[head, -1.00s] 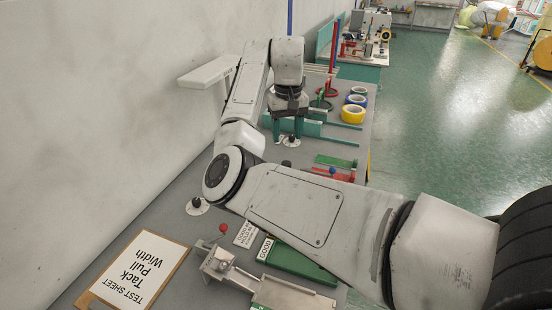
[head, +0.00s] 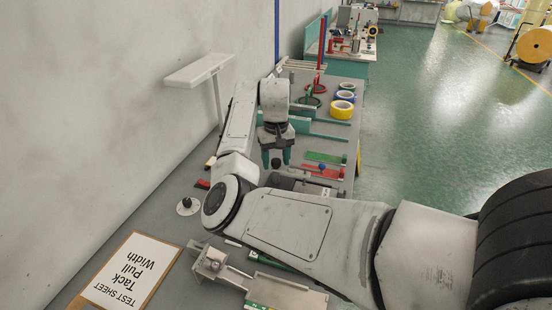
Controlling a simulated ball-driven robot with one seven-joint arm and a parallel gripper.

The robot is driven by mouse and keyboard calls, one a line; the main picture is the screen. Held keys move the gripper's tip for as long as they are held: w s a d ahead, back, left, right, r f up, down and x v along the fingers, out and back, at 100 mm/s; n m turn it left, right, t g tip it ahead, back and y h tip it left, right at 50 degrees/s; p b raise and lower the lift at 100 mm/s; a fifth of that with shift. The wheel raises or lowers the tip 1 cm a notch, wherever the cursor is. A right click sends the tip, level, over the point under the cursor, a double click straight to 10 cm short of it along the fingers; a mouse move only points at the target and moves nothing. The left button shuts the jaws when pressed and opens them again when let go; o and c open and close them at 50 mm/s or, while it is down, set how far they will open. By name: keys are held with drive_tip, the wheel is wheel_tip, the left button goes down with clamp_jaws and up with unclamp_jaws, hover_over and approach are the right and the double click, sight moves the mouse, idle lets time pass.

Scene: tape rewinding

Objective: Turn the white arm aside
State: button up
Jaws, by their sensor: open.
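A white arm (head: 198,70), a flat bar on a thin upright post, stands at the bench's back edge by the wall, left of my gripper. The bar slants up to the right in the picture. My gripper (head: 277,160) has two teal fingers pointing down, spread apart, over the middle of the bench. A dark knob shows between or behind the fingertips; I cannot tell whether they touch it. My gripper is apart from the white bar. My own arm hides part of the bench and the area around the post's foot.
A test sheet (head: 131,272) on a board and a metal fixture (head: 212,262) lie at the near end. A dark knob on a white disc (head: 187,205) is at left. Tape rolls (head: 342,109) and a red post (head: 319,69) stand beyond my gripper. Open floor (head: 430,130) lies right.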

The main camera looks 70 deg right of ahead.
drive_tip(key=shift+c, duration=0.3)
clamp_jaws()
drive_tip(key=shift+d, duration=0.1)
idle(0.4)
